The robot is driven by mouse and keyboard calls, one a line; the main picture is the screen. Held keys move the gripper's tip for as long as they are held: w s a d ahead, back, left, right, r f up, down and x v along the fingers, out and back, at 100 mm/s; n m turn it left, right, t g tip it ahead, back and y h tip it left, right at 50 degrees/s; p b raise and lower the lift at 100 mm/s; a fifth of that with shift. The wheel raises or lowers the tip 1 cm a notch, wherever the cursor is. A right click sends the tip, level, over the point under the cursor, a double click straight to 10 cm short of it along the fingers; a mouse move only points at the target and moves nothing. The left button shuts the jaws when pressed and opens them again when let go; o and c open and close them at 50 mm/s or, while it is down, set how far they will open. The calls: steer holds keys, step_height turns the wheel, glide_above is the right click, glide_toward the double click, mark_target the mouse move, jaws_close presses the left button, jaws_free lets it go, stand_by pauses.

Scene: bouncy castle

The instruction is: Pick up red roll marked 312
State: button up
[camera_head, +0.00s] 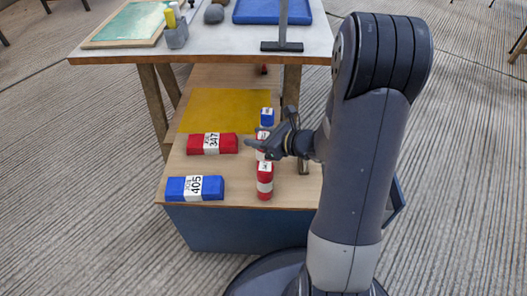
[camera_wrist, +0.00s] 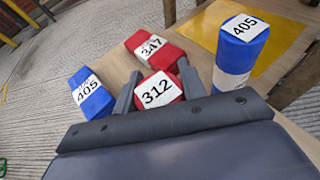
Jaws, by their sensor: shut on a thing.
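The red roll marked 312 (camera_wrist: 157,92) sits between the two fingers of my gripper (camera_wrist: 158,88) in the wrist view, its white label facing the camera. My gripper is shut on it. Whether the roll touches the table cannot be told.
A red roll marked 347 (camera_head: 212,143) and a blue roll marked 405 (camera_head: 196,188) lie to the left. A yellow mat (camera_head: 222,108) lies behind.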

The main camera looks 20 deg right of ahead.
steer(key=shift+c, duration=1.3)
